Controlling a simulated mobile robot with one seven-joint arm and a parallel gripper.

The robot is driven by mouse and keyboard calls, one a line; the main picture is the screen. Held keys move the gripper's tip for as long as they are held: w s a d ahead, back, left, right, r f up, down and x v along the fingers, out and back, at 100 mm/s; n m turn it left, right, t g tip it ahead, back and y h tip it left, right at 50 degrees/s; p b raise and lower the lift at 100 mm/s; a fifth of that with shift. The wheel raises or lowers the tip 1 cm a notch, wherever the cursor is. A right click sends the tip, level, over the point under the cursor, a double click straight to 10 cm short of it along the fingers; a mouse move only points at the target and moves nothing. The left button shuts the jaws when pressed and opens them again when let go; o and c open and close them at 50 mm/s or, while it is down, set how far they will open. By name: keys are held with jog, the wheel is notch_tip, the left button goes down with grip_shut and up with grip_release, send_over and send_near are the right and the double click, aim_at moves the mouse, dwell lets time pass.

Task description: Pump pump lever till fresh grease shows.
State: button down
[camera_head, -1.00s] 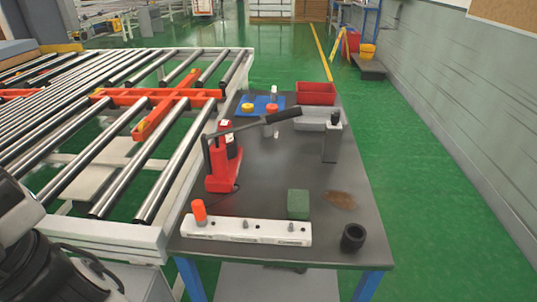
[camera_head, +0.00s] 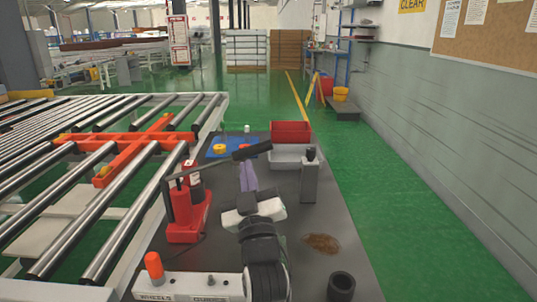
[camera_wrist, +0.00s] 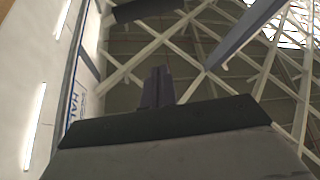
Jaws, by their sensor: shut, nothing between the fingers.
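The red grease pump (camera_head: 183,212) stands on the left of the dark table. Its grey pump lever (camera_head: 215,163) slopes up to the right and ends in a black grip (camera_head: 252,150). My gripper (camera_head: 247,168) is shut and empty, fingers pointing up, just below or in front of the grip; contact cannot be told. In the wrist view its dark fingers (camera_wrist: 158,86) are together against the roof. A white manifold block (camera_head: 190,286) with an orange cap (camera_head: 154,265) lies at the near edge, its right part hidden by my arm. No fresh grease is discernible on it.
A brown smear (camera_head: 322,243) and a black ring (camera_head: 341,287) are on the table's right. A grey post-like bottle (camera_head: 309,178) stands behind them. A roller conveyor (camera_head: 100,200) borders the left.

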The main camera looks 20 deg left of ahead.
aim_at(250, 151)
jog(key=shift+w+d+f, duration=0.1)
jog(key=p+x, duration=0.3)
jog(key=x, duration=0.6)
jog(key=shift+w+d+f+p, duration=0.2)
jog(key=shift+w+f, duration=0.3)
jog(key=shift+f, duration=0.3)
jog(key=shift+w+d+f+p, duration=0.2)
jog(key=shift+w+f, duration=0.3)
jog(key=shift+f, duration=0.35)
